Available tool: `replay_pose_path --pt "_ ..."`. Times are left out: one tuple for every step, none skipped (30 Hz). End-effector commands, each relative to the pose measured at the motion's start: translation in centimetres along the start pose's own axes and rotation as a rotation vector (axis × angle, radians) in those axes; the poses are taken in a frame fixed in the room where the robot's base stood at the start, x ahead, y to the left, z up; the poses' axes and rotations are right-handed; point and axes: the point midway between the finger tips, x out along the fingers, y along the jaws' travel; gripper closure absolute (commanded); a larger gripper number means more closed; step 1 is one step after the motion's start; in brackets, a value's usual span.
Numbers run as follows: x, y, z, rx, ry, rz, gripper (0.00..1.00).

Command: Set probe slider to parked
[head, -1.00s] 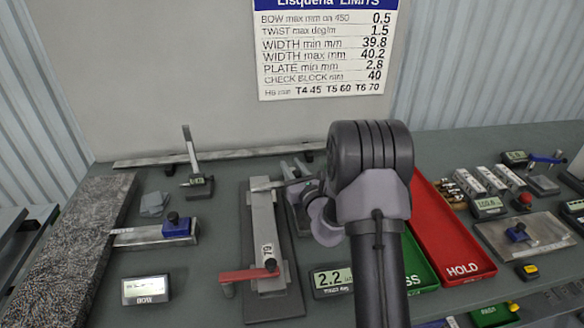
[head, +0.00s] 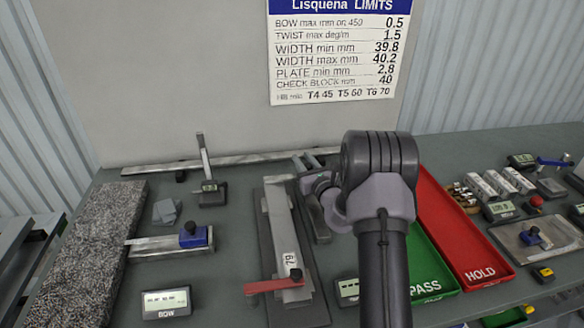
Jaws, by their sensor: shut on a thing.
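My gripper (head: 313,178) is beside the far end of a pale bar, low behind my wrist. It is shut on what seems to be the probe slider; my wrist hides most of the slider and jaws. A dark grey rail-like piece (head: 318,217) lies just right of the bar and runs toward my gripper. The pale bar (head: 282,232) lies lengthwise on a dark base plate (head: 301,315), with a red lever (head: 272,286) across its near end. Any parked mark is not visible.
A readout (head: 347,289) is partly behind my arm. Green PASS (head: 424,262) and red HOLD (head: 470,245) trays stand to the right. On the left are a blue block (head: 193,235) on a metal strip, an upright gauge (head: 207,185) and the BOW display (head: 167,302).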

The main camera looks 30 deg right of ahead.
Motion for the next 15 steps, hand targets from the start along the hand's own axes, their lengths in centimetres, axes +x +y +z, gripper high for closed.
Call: replay_pose_path --pt "1.2 0.6 0.0 -0.005 0.005 0.018 1.0" --pt "1.9 0.6 0.0 -0.005 0.006 0.02 1.0" --pt "2.6 0.5 -0.1 -0.005 0.006 0.02 1.0" --pt "3.1 0.3 -0.1 -0.004 0.005 0.019 1.0" --pt "3.5 0.2 -0.2 -0.003 0.006 0.019 1.0" --pt "3.9 0.1 -0.2 -0.004 0.007 0.018 1.0" --pt "4.1 0.1 -0.2 -0.004 0.006 0.018 1.0" --pt "4.3 0.1 -0.2 -0.003 0.005 0.018 1.0" --pt "4.4 0.0 -0.2 -0.003 0.006 0.018 1.0" --pt "4.5 0.0 -0.2 -0.003 0.006 0.018 1.0" --pt "4.5 0.0 -0.2 -0.003 0.006 0.018 1.0" --pt "4.5 0.0 -0.2 -0.003 0.006 0.017 1.0" --pt "4.5 0.0 -0.2 -0.003 0.005 0.017 1.0" --pt "4.5 0.0 -0.1 -0.003 0.005 0.017 1.0" --pt "4.5 0.0 -0.1 -0.003 0.004 0.017 1.0"
